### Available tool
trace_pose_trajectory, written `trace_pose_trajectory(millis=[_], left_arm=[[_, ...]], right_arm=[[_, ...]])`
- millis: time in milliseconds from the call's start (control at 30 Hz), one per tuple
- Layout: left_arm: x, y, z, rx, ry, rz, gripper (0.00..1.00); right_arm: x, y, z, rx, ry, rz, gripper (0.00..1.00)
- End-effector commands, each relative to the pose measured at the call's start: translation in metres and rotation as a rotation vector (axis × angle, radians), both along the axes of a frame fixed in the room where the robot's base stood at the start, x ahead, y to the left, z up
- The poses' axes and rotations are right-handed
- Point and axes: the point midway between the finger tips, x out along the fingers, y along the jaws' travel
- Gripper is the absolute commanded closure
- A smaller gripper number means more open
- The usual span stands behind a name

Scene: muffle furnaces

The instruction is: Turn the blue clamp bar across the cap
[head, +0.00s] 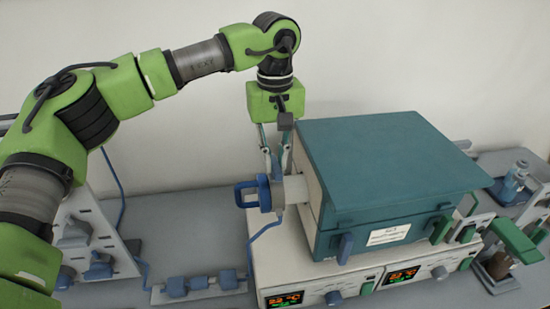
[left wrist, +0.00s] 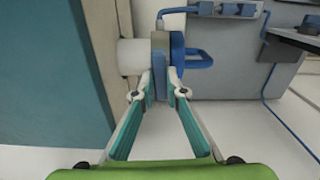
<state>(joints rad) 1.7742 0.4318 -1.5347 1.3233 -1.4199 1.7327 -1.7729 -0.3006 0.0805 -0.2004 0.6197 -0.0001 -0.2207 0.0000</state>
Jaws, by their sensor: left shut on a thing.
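A blue clamp bar (head: 264,193) stands upright at the outer end of the white port on the furnace's left side. It also shows in the left wrist view (left wrist: 160,86) between my fingertips. A blue loop handle (head: 246,194) sticks out to the left of it, and shows in the left wrist view too (left wrist: 196,58). The grey cap (head: 278,192) lies between bar and port (head: 296,188), partly hidden. My left gripper (head: 273,172) reaches down from above and is shut on the bar's upper end (left wrist: 160,75). My right gripper is not in view.
The teal-topped furnace (head: 385,150) stands close to the right of my left gripper, on a white control unit (head: 310,285) with lit displays. Blue fittings (head: 200,283) and a cable lie on the bench below. A blue bottle (head: 514,180) stands far right.

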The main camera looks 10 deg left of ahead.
Motion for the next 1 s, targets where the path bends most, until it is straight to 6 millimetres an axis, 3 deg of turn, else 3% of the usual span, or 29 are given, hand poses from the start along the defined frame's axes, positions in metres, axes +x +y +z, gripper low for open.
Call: trace_pose_trajectory(millis=[1000], left_arm=[[0.001,0.000,0.000,-0.002,-0.001,0.899,1.00]], right_arm=[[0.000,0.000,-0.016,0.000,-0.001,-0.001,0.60]])
